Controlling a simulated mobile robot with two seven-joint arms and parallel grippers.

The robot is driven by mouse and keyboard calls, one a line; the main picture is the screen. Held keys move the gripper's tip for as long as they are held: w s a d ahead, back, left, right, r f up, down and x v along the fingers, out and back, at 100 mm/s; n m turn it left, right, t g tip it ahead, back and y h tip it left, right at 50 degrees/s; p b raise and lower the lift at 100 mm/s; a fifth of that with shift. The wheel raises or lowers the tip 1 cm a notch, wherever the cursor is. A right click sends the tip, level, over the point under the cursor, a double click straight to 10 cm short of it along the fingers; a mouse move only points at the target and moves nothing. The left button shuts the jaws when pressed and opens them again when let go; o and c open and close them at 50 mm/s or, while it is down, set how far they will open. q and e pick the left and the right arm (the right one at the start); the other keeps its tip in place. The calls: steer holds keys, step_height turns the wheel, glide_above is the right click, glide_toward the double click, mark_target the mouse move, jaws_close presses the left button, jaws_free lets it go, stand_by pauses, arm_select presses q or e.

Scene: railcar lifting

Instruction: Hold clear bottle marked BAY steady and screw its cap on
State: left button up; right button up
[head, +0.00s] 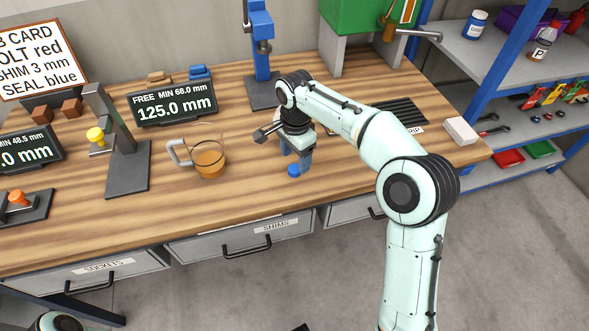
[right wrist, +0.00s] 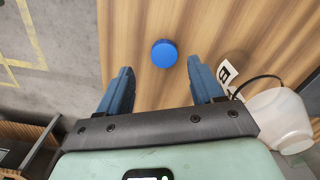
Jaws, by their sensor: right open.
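A round blue cap (head: 294,171) lies on the wooden bench near its front edge. My right gripper (head: 296,158) is above it, pointing down, open and empty. In the right wrist view the cap (right wrist: 164,54) shows just beyond and between the two spread blue fingertips (right wrist: 160,72), not gripped. A translucent whitish vessel (right wrist: 278,118), probably the clear bottle, stands right of the fingers there, partly cut off by my gripper body. A white tag with a letter B (right wrist: 227,72) is beside it. In the head view my right gripper mostly hides that spot. My left gripper is out of view.
A white block (head: 460,131) sits at right. Bench between mug and cap is clear.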

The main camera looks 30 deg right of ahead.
mark_target(295, 168)
steer(key=f, duration=0.4)
steer(key=shift+w+d+f, duration=0.1)
steer(key=shift+w+f, duration=0.2)
steer(key=c, duration=1.1)
